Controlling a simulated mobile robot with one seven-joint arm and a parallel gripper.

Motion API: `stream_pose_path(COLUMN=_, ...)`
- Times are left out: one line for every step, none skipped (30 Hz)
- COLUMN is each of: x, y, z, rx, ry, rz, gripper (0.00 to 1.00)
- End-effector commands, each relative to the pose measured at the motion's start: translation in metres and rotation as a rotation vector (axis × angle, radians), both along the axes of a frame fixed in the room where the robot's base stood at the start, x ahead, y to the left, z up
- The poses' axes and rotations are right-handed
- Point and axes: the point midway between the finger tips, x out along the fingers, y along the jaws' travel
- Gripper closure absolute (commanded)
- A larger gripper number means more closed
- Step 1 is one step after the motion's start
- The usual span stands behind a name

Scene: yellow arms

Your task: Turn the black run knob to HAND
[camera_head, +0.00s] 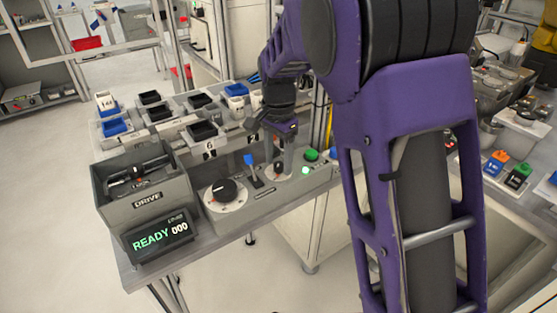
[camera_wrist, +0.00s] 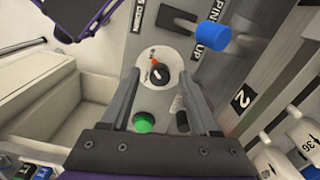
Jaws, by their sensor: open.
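A small black knob (camera_wrist: 158,76) with a white pointer line sits on a pale round plate (camera_wrist: 150,62) in the wrist view. An orange-red mark shows at its upper edge. I cannot read a HAND label. My gripper (camera_wrist: 157,76) is open, with one finger on each side of the knob; I cannot tell whether they touch it. In the head view my gripper (camera_head: 278,168) points down at this plate, and the fingers mostly hide the knob. A larger black knob (camera_head: 225,190) on a white dial stands to its left on the same grey panel.
A blue-tipped lever (camera_wrist: 212,34) stands beside the plate, near "SPIN UP" lettering. A green button (camera_wrist: 142,122) lies close to the fingers. A grey DRIVE box (camera_head: 145,190) and a display reading READY 000 (camera_head: 160,236) stand at the left. Small bins (camera_head: 203,130) are behind.

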Motion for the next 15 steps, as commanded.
stream_pose_path(x=0.0000, y=0.0000, z=-0.0009, rx=0.000, ry=0.000, rz=0.000, gripper=0.38)
stream_pose_path(x=0.0000, y=0.0000, z=-0.0011, rx=0.000, ry=0.000, rz=0.000, gripper=0.38)
stream_pose_path(x=0.0000, y=0.0000, z=-0.0010, rx=0.000, ry=0.000, rz=0.000, gripper=0.38)
stream_pose_path(x=0.0000, y=0.0000, z=-0.0010, rx=0.000, ry=0.000, rz=0.000, gripper=0.38)
stream_pose_path(x=0.0000, y=0.0000, z=-0.0009, rx=0.000, ry=0.000, rz=0.000, gripper=0.38)
stream_pose_path(x=-0.0001, y=-0.0001, z=-0.0008, rx=0.000, ry=0.000, rz=0.000, gripper=0.38)
stream_pose_path(x=-0.0001, y=-0.0001, z=-0.0008, rx=0.000, ry=0.000, rz=0.000, gripper=0.38)
stream_pose_path(x=-0.0001, y=-0.0001, z=-0.0008, rx=0.000, ry=0.000, rz=0.000, gripper=0.42)
stream_pose_path(x=-0.0001, y=-0.0001, z=-0.0007, rx=0.000, ry=0.000, rz=0.000, gripper=0.49)
stream_pose_path(x=-0.0001, y=-0.0001, z=-0.0007, rx=0.000, ry=0.000, rz=0.000, gripper=0.54)
stream_pose_path(x=-0.0001, y=-0.0001, z=-0.0007, rx=0.000, ry=0.000, rz=0.000, gripper=0.60)
stream_pose_path(x=-0.0001, y=-0.0001, z=-0.0006, rx=0.000, ry=0.000, rz=0.000, gripper=0.67)
stream_pose_path(x=-0.0001, y=-0.0001, z=-0.0006, rx=0.000, ry=0.000, rz=0.000, gripper=0.72)
stream_pose_path(x=-0.0001, y=-0.0001, z=-0.0006, rx=0.000, ry=0.000, rz=0.000, gripper=0.78)
stream_pose_path(x=-0.0001, y=-0.0001, z=-0.0006, rx=0.000, ry=0.000, rz=0.000, gripper=0.85)
